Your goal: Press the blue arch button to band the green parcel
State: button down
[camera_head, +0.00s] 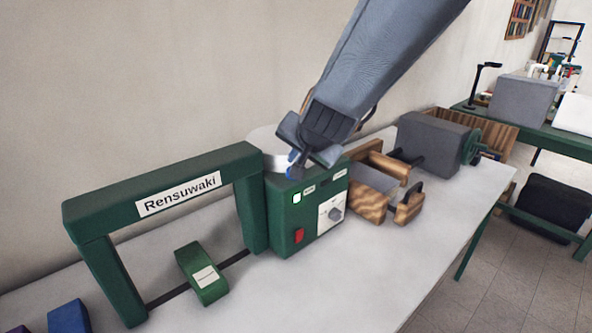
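The green arch (165,180) stands on the table at the left, with a "Rensuwaki" label. The green parcel (190,260), with a white label, lies under the arch on a dark strip. A green control box (281,235) joins the arch's right side. My gripper (294,168) points down at the top of this box. Small blue patches show at its tip; I cannot tell whether they are the blue button or part of the gripper. The fingers are small and dark, so I cannot tell whether they are open, or whether they touch the box.
The box front has a lit white square (297,197), a red switch (299,235) and a dial (335,214). A wooden-sided device (372,205) and a grey machine (432,143) stand to the right. A blue block (70,317) lies at the lower left. The table's front is clear.

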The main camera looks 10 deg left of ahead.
jog(key=shift+s+f, duration=0.25)
jog(key=shift+f, duration=0.25)
jog(key=shift+s+f, duration=0.25)
jog(key=shift+f, duration=0.25)
jog(key=shift+w+a+f, duration=0.1)
jog(key=shift+w, duration=0.15)
jog(key=shift+w+r+p, duration=0.2)
jog(key=shift+r+p, duration=0.1)
jog(key=shift+r, duration=0.2)
jog(key=shift+w+r+p, duration=0.15)
jog(key=shift+r+p, duration=0.1)
jog(key=shift+r, duration=0.2)
jog(key=shift+w+r+p, duration=0.1)
jog(key=shift+r+p, duration=0.2)
jog(key=shift+r, duration=0.2)
notch_tip(320, 180, up, 5)
jog(key=p, duration=0.5)
